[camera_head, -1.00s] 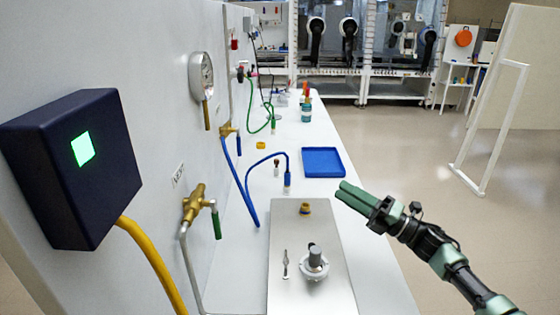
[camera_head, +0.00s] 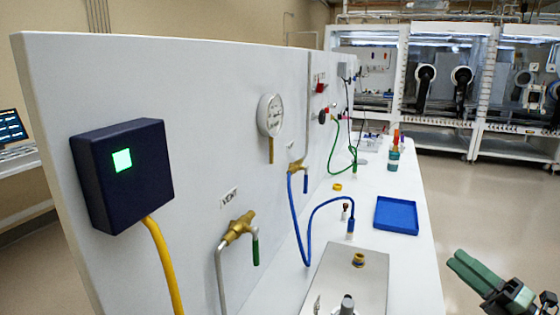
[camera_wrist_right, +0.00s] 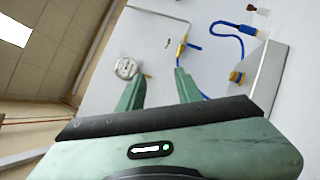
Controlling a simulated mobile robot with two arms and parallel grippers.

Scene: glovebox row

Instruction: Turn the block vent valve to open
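The vent valve (camera_head: 238,228) is a brass body on the white wall panel, under a label reading VENT, in the head view. Its green handle (camera_head: 255,251) hangs straight down, and a grey pipe runs down from the body. My right gripper (camera_head: 457,264) is at the lower right of the head view, well apart from the valve, beyond the bench edge. In the right wrist view its two green fingers (camera_wrist_right: 158,76) stand apart with nothing between them. I cannot make out the vent valve in that view. My left gripper is not in view.
A dark box (camera_head: 125,190) with a green light and a yellow cable is left of the valve. A gauge (camera_head: 270,114) and a brass valve with a blue handle (camera_head: 305,184) are farther along. A metal plate (camera_head: 335,265) and blue tray (camera_head: 397,229) occupy the bench (camera_head: 422,262).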

